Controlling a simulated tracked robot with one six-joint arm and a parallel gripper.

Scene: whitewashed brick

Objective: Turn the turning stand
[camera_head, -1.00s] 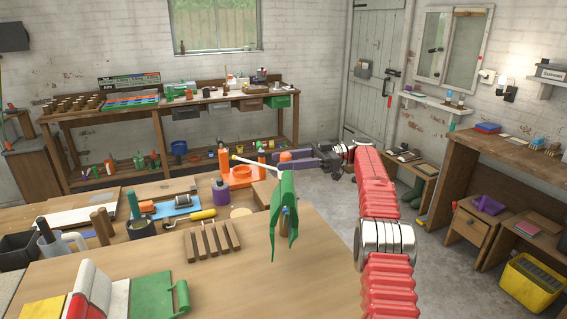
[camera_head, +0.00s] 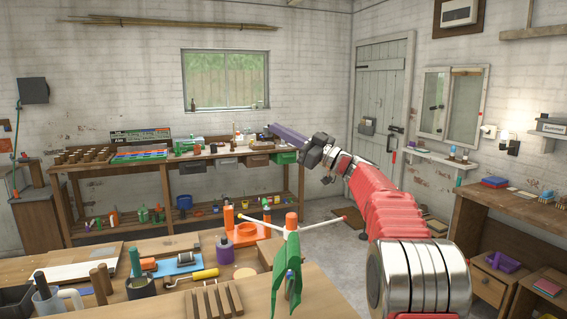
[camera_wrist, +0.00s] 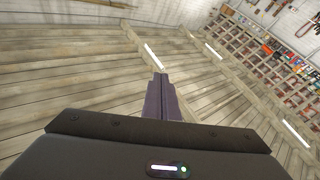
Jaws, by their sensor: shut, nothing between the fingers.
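My gripper (camera_head: 272,128) has long purple fingers, shut and empty. In the head view it is raised above and behind the stand, apart from it, in front of the far shelf. In the wrist view my shut fingers (camera_wrist: 161,84) point up towards the wooden roof; the stand is not seen there.
The near bench (camera_head: 70,262) holds a slotted wooden block (camera_head: 214,300), a yellow-handled roller (camera_head: 203,274), a purple bottle (camera_head: 224,250), an orange tray (camera_head: 251,229) and a dark cup (camera_head: 140,286). The far workbench (camera_head: 130,167) is crowded. Air above the stand is clear.

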